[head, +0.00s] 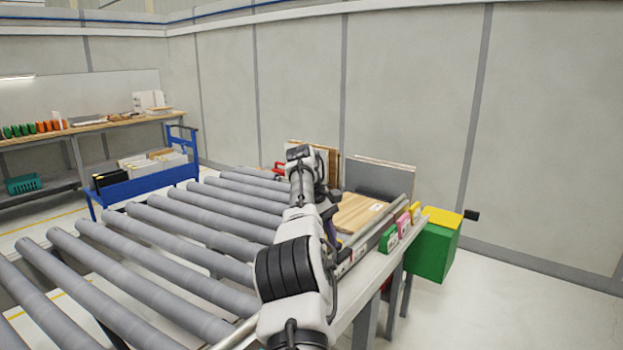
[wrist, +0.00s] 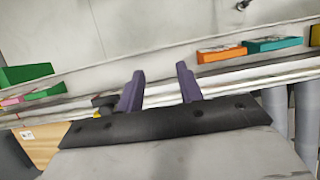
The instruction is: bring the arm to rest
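My arm (head: 296,262) reaches forward over the right edge of the roller conveyor. My gripper (wrist: 160,70) shows in the wrist view with its two purple fingers apart and nothing between them. In the head view, the arm hides most of the gripper; a bit of purple shows beside the rail. In the wrist view, the fingers point across the conveyor's side rail toward the floor and wall beyond. I cannot tell whether they touch the rail.
The roller conveyor (head: 172,234) fills the left and middle. A wooden board (head: 356,212) lies near its far right end. Small coloured boxes, one orange (wrist: 222,54) and one teal (wrist: 273,44), lie along the rail. A green bin (head: 432,252) stands at right. A blue cart (head: 150,185) stands back left.

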